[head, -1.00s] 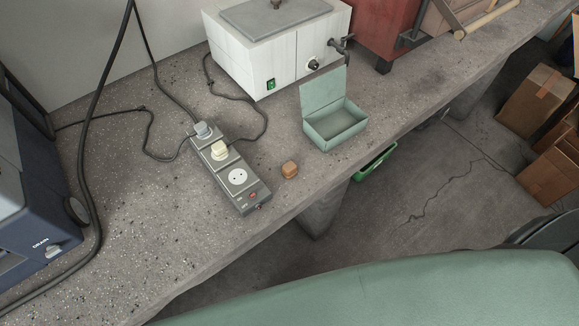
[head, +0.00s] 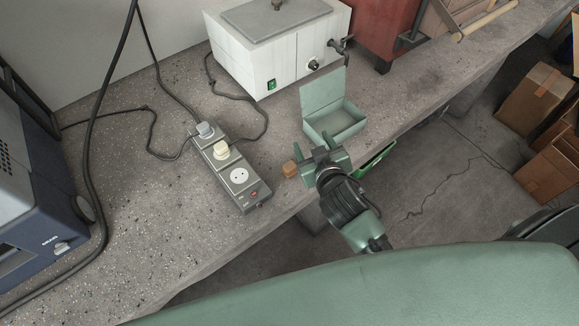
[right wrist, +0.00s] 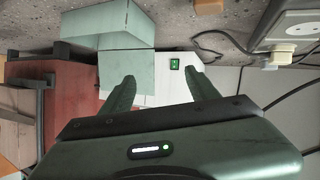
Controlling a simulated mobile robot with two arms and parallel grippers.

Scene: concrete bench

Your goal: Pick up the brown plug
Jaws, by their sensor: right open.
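The brown plug (head: 290,169) is a small block on the bench near its front edge, just right of the power strip (head: 242,180). In the right wrist view the brown plug (right wrist: 209,6) shows only partly, at the top edge. My right gripper (head: 313,147) is open and empty, just right of the plug in the head view. In the right wrist view nothing is between its fingers (right wrist: 161,80). My left gripper is not in view.
An open green box (head: 336,124) stands just behind my right gripper. A white tank (head: 285,55) with a tap stands at the back. Grey and cream plugs sit in the power strip, with cables behind it.

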